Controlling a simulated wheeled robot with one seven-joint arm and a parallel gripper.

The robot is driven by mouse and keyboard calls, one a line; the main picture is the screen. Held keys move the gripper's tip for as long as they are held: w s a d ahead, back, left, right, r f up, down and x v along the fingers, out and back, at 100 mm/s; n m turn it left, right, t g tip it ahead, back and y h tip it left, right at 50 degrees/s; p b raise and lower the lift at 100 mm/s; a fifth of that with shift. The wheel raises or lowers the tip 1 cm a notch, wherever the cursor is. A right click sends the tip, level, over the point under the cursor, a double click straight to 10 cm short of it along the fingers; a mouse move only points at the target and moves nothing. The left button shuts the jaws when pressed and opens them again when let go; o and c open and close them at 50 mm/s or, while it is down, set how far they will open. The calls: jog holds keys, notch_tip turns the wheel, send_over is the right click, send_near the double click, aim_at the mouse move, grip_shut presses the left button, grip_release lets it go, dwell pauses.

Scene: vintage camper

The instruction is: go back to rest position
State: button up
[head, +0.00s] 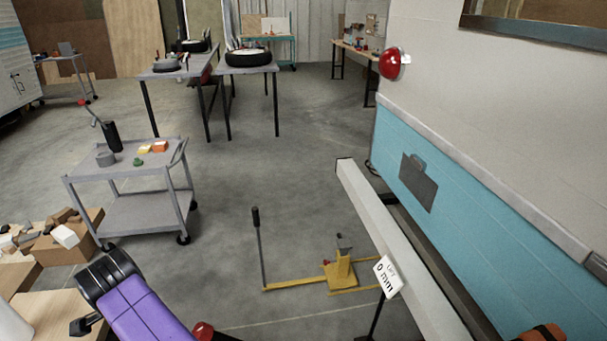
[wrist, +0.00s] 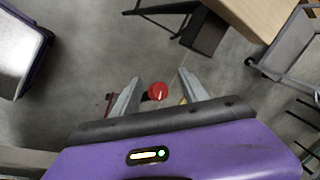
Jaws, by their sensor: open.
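My gripper (wrist: 159,82) shows in the wrist view with its two grey fingers spread apart and nothing held between them. A red round knob (wrist: 157,91) appears in the gap between the fingers; I cannot tell how far beyond them it is. In the head view my purple and black arm reaches in at the lower left, and I cannot make out the fingers there. A red rounded thing (head: 203,331) shows at the bottom edge beside the arm, partly cut off.
A grey cart (head: 125,180) stands at left, near a cardboard box (head: 75,245) of blocks. A yellow jack (head: 341,275) with a handle stands on the floor before the teal and white camper (head: 480,200) at right. Open concrete floor lies in the middle.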

jog(key=s+d+r+n+t+y, duration=0.1)
jog(key=s+d+n+t+y, duration=0.2)
jog(key=d, duration=0.7)
jog(key=s+d+n+t+y, duration=0.1)
jog(key=d+n+t, duration=0.3)
jog(key=d, duration=0.6)
jog(key=s+d+r+n+t+y, duration=0.1)
jog(key=s+d+n+t+y, duration=0.15)
jog(key=d+t, duration=0.55)
jog(key=s+d+r+m+h, duration=0.1)
jog(key=s+d+r+h, duration=0.25)
jog(key=s+d, duration=0.6)
jog(key=s+d+r+h, duration=0.2)
jog(key=s+d+r, duration=0.35)
jog(key=d, duration=0.75)
jog(key=s+d+f+m+g+h, duration=0.1)
jog(key=s+d, duration=0.3)
jog(key=s, duration=0.4)
jog(key=shift+s+d+f+g+h+b, duration=0.3)
jog(key=shift+f+g+h, duration=0.3)
jog(key=shift+f+h, duration=0.25)
